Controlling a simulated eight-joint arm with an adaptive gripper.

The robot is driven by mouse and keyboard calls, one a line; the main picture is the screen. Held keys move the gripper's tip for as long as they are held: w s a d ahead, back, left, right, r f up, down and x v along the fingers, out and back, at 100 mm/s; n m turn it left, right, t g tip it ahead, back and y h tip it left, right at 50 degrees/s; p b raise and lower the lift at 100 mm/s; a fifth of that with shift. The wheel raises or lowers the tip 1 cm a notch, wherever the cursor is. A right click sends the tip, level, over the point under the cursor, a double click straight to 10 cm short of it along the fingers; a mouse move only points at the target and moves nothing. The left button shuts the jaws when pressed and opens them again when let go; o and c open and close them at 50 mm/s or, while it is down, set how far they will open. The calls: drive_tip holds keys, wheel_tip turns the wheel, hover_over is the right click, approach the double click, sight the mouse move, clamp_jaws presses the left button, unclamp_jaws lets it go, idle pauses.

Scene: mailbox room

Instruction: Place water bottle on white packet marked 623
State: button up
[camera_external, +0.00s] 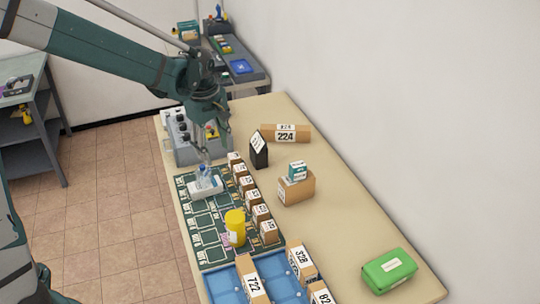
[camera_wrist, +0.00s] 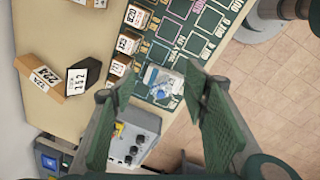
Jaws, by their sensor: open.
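A clear water bottle with blue on it (camera_external: 205,172) rests on a white packet (camera_external: 207,190) on the green marked mat. Its exact tilt is hard to tell. The bottle (camera_wrist: 153,76) and packet (camera_wrist: 170,88) also show in the wrist view, between and beyond my fingers. The packet's marking is too small to read. My gripper (camera_external: 205,153) is open and empty just above the bottle. Its two green fingers (camera_wrist: 160,88) stand wide apart in the wrist view, and no contact with the bottle is clear.
Several small numbered boxes (camera_external: 253,197) line the mat's right side. A yellow container (camera_external: 235,228) stands nearer the camera. A grey device (camera_external: 183,140) is behind the packet. Blue trays (camera_external: 283,284) and a green box (camera_external: 389,270) are in front. The table's right side has free room.

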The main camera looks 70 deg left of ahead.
drive_tip(key=d+r+m+t, duration=0.1)
drive_tip(key=d+r+m, duration=0.4)
drive_tip(key=d, duration=0.7)
drive_tip(key=d+r+m+t, duration=0.2)
drive_tip(key=d+r+m, duration=0.3)
drive_tip(key=d, duration=0.6)
drive_tip(key=s+d+m+t, duration=0.1)
drive_tip(key=s+d+m, duration=0.3)
drive_tip(key=d, duration=0.3)
drive_tip(key=s+d+m+t, duration=0.1)
drive_tip(key=s+d+m, duration=0.3)
drive_tip(key=d, duration=0.3)
drive_tip(key=s+d+r+m+t, duration=0.1)
drive_tip(key=s+d+m, duration=0.3)
drive_tip(key=d, duration=0.3)
drive_tip(key=shift+m+h, duration=0.3)
drive_tip(key=shift+h, duration=0.1)
